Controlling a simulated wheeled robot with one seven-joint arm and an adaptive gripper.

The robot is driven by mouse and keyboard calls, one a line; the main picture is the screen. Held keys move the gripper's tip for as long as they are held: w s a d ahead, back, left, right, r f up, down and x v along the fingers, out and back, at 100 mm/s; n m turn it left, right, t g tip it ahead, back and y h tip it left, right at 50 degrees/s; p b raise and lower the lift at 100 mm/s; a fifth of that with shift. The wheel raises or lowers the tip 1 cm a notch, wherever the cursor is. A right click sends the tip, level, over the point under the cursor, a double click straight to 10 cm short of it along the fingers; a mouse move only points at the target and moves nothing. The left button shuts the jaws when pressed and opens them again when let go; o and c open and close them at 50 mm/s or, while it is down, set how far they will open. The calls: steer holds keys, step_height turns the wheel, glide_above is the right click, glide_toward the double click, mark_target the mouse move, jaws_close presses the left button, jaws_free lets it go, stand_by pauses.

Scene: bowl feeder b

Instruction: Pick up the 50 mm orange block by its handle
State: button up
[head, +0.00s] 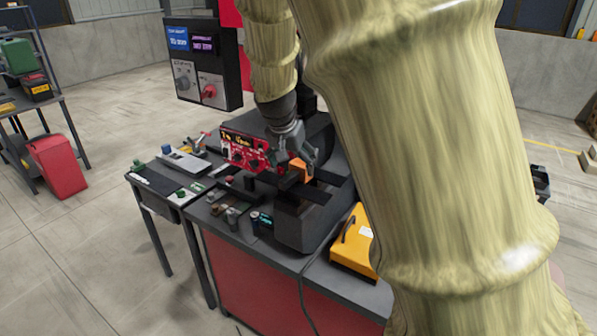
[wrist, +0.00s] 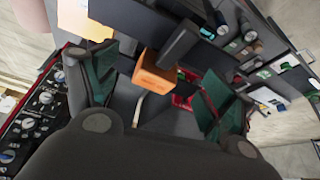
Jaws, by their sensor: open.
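The orange block (head: 299,169) sits at the dark machine on the workbench, partly hidden by my gripper in the head view. In the wrist view the orange block (wrist: 153,73) shows one face, with a dark bar-like handle (wrist: 180,45) running from it to the upper right. My gripper (head: 300,158) points down at the block from above. In the wrist view my gripper (wrist: 158,92) has its two green-padded fingers wide apart, with the block seen in the gap between them, toward the far side. The gap is empty; I see no contact with the block or handle.
A red control panel (head: 245,152) stands close left of my gripper. The dark machine housing (head: 300,222) is below and in front. A yellow case (head: 354,246) sits on the bench's right. Several small parts lie on the bench's left. My arm hides much of the right.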

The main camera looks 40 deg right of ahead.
mark_target(296, 174)
steer(key=shift+s+f, duration=0.1)
steer(key=shift+f, duration=0.05)
steer(key=p+x, duration=0.2)
steer(key=x, duration=0.1)
steer(key=shift+w+f, duration=0.15)
steer(key=shift+w, duration=0.1)
steer(key=shift+p+x, duration=0.35)
steer(key=shift+x, duration=0.55)
jaws_close()
